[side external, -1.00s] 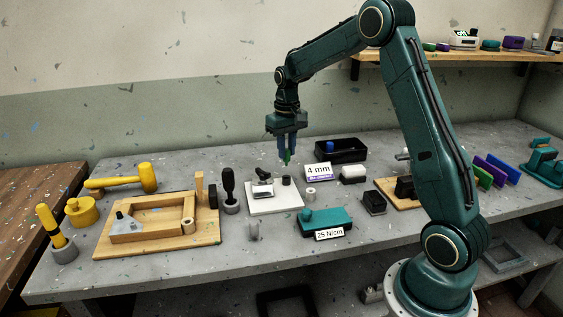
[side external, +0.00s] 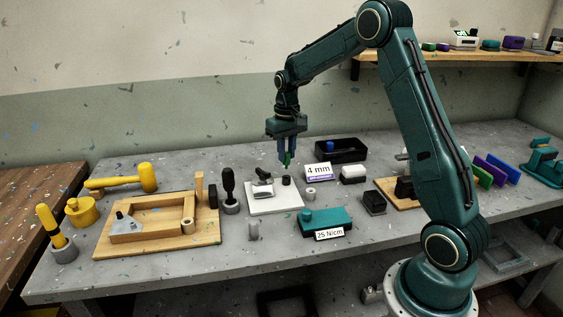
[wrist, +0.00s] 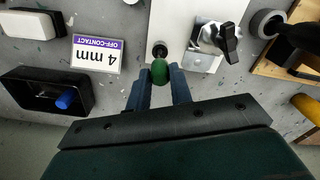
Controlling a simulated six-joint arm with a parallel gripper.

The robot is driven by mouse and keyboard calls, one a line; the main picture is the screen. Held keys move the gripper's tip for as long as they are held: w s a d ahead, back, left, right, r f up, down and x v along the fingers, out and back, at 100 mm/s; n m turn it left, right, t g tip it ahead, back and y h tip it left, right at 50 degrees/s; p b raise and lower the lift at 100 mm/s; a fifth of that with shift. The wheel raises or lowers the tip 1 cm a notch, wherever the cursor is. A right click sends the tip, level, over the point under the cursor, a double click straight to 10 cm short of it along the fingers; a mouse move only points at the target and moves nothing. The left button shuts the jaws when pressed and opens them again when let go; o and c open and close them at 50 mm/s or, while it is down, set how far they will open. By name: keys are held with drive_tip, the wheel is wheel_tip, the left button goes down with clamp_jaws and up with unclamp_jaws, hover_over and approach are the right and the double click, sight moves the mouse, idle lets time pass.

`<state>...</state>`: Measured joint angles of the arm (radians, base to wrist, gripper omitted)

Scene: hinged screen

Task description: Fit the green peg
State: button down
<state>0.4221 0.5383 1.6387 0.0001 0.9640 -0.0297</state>
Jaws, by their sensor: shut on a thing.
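My gripper (side external: 287,150) hangs above the back of a white plate (side external: 285,204) on the bench. It is shut on the green peg (side external: 287,158), which points down between the fingers. In the wrist view the peg (wrist: 159,72) sits between the two blue fingers, seen from its rounded end. A short black cylinder (side external: 286,181) stands on the plate, below the peg and apart from it. In the wrist view this cylinder (wrist: 160,50) shows just beyond the peg. A metal fitting with a black lever (side external: 263,174) is on the plate, left of the cylinder.
A black tray (side external: 350,153) with a blue peg (side external: 330,146) lies behind. A "4 mm" sign (side external: 318,170) stands right of the plate. A teal block (side external: 325,221) and grey cylinders are in front. A dark-handled tool (side external: 229,184) stands upright to the left, near a wooden frame (side external: 152,216).

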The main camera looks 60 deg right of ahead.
sight(286, 164)
drive_tip(key=shift+f, duration=1.1)
drive_tip(key=shift+f, duration=1.25)
idle(0.7)
drive_tip(key=c, duration=1.2)
unclamp_jaws()
drive_tip(key=shift+o, duration=0.2)
drive_tip(key=shift+r, duration=0.15)
wheel_tip(286, 164, up, 14)
drive_tip(key=shift+f, duration=0.2)
